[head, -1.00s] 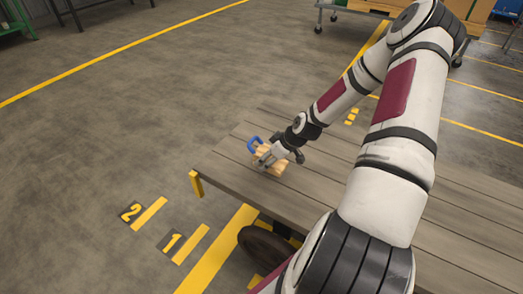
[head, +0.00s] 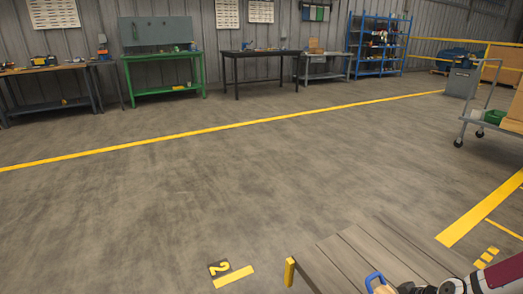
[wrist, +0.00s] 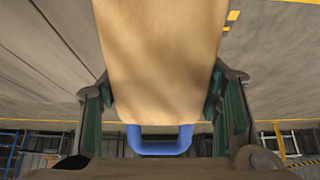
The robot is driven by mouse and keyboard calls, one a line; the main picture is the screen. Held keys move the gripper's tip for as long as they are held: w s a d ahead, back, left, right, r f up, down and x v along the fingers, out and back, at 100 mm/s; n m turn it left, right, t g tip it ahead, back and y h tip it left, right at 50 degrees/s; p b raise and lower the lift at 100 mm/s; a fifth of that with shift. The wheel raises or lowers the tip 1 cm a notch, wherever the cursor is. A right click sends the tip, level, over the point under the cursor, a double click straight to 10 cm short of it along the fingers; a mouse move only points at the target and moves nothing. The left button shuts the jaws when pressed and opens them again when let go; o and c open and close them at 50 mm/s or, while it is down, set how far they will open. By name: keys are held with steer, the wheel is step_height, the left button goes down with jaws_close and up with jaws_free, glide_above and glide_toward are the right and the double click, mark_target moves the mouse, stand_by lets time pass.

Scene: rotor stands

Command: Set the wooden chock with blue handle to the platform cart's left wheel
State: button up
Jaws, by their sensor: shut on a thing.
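The wooden chock with blue handle (wrist: 160,60) fills the upper middle of the wrist view, its blue handle towards the bottom of the picture. My gripper (wrist: 162,102) has a finger against each side of the chock and is shut on it. In the head view the chock's blue handle (head: 375,281) shows at the bottom edge, with my wrist to its right; most of the arm is cut off.
A grey trolley (head: 485,128) with boxes stands at the right. Workbenches, including a green one (head: 160,75), line the far wall. The middle floor is clear.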

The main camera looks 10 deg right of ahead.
steer(key=w+a+r+m+h, duration=0.1)
steer(key=w+a+r, duration=0.3)
steer(key=a+r, duration=0.25)
steer(key=w+a+r+m, duration=0.2)
steer(key=w+a+r, duration=0.1)
steer(key=a+r, duration=0.4)
steer(key=w+a+r+m+h, duration=0.1)
steer(key=w+a+r, duration=0.35)
steer(key=a, duration=0.35)
steer(key=s+r+p, duration=0.3)
steer(key=r+p, duration=1)
steer(key=r, duration=0.1)
steer(key=s+r+p, duration=0.3)
steer(key=r+p, duration=1)
steer(key=r, duration=0.1)
steer(key=s+f, duration=0.4)
steer(key=f, duration=0.1)
steer(key=shift+a+f, duration=0.15)
steer(key=shift+f, duration=0.2)
